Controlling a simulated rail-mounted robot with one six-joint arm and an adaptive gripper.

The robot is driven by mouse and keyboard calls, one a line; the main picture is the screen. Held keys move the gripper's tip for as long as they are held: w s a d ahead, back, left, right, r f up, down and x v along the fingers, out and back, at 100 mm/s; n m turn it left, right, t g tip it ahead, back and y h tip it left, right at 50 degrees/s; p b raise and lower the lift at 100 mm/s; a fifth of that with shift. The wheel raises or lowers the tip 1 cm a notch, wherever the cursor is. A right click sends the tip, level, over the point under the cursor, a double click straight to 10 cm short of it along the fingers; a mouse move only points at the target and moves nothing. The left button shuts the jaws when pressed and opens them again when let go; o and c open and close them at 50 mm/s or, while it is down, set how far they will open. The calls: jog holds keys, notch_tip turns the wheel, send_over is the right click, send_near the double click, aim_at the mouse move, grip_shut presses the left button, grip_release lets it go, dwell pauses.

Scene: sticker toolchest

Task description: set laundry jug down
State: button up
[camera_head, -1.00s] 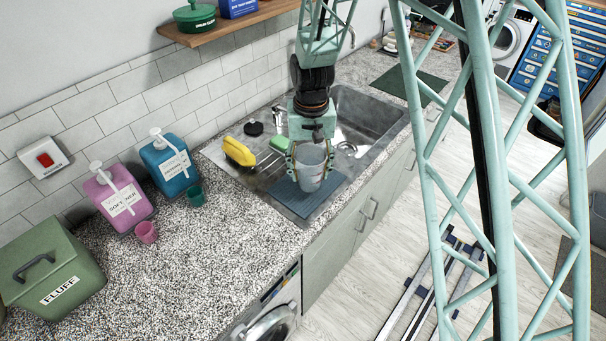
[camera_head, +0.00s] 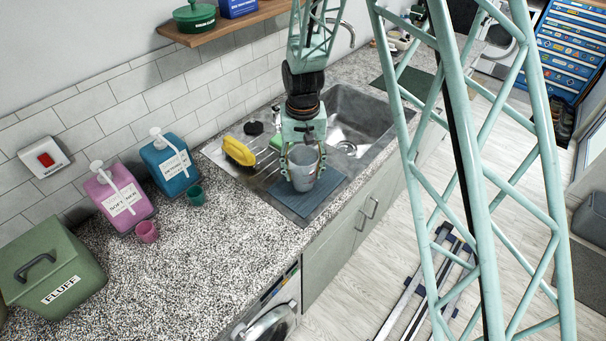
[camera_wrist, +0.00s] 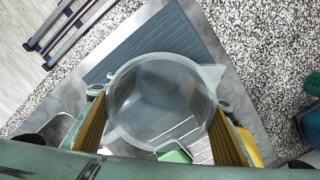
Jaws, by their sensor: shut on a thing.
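The laundry jug (camera_head: 303,173) is a translucent grey-white, open-topped vessel. My gripper (camera_head: 303,156) is shut on it, with a finger on each side of its wall. In the head view the jug is upright over the blue-grey mat (camera_head: 318,200) on the sink's drainer. In the wrist view I look down into the jug (camera_wrist: 160,100), which looks empty, with its spout to the right. The mat (camera_wrist: 150,45) shows beyond it. I cannot tell whether the jug's base touches the mat or drainer.
A yellow brush (camera_head: 238,151) and a green sponge (camera_head: 276,142) lie left of the jug. The sink basin (camera_head: 365,115) is behind right. Blue (camera_head: 169,165) and pink (camera_head: 120,198) dispensers and small cups stand left. The speckled counter (camera_head: 200,255) in front is clear.

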aim_at(303, 146)
jog(key=shift+f, duration=0.75)
jog(key=shift+f, duration=0.1)
jog(key=o, duration=1.1)
notch_tip(303, 146, up, 11)
jog(key=shift+f, duration=0.1)
jog(key=shift+r, duration=0.7)
jog(key=shift+r, duration=0.1)
dwell(0.3)
